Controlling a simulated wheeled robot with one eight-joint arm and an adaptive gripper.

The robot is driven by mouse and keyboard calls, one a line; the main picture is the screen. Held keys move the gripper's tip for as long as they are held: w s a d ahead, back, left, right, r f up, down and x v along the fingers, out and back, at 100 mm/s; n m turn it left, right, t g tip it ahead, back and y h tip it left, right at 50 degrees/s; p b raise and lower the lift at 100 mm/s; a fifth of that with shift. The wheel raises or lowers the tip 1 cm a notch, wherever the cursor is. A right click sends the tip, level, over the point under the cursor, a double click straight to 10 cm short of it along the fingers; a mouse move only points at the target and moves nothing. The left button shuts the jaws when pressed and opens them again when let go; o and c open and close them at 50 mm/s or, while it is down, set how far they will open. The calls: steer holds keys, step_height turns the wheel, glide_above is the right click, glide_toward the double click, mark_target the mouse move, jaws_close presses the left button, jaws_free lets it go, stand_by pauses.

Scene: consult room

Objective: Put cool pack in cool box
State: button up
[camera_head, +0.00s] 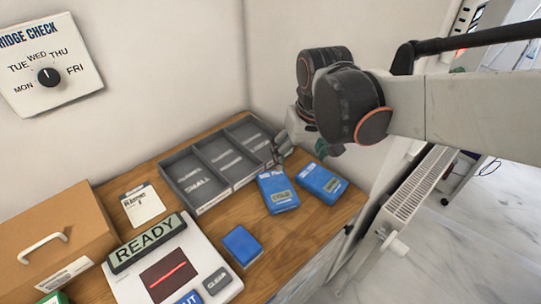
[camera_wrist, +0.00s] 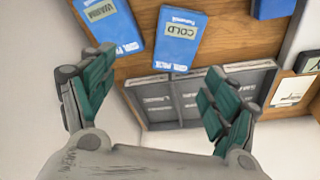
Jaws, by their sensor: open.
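A blue pack with a display reading COLD (camera_wrist: 181,33) lies on the wooden counter; it also shows in the head view (camera_head: 278,199). Beside it lies a blue pack reading WARM (camera_wrist: 110,22), to its right in the head view (camera_head: 322,184). A brown box with a white handle (camera_head: 52,215) stands at the left; I cannot tell whether it is the cool box. My gripper (camera_wrist: 157,76) is open and empty, with green-padded fingers apart. In the head view it is partly hidden behind my wrist, above the counter's back right, near the tray and packs.
A grey tray with compartments (camera_head: 196,207), one marked SMALL, stands against the back wall. A blue block (camera_head: 242,243) lies at the front. A white panel reading READY (camera_head: 200,247) and a white card (camera_head: 141,205) lie left. A dial (camera_head: 48,76) hangs on the wall.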

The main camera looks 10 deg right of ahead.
steer(key=w+a+f+g+p, duration=0.2)
steer(key=w+a+f, duration=0.1)
steer(key=w+a, duration=0.15)
steer(key=n+b, duration=0.1)
steer(key=b, duration=0.1)
glide_above(277, 187)
steer(key=shift+g, duration=0.3)
steer(key=f, duration=0.9)
steer(key=shift+w, duration=0.35)
steer(key=shift+s+f+b, duration=0.15)
steer(key=shift+f+b, duration=0.55)
steer(key=shift+f, duration=0.7)
steer(key=shift+s+f+b, duration=0.1)
steer(key=shift+f+b, duration=0.55)
steer(key=shift+f, duration=0.7)
steer(key=shift+r, duration=0.1)
steer(key=c, duration=1.2)
steer(key=shift+o, duration=0.2)
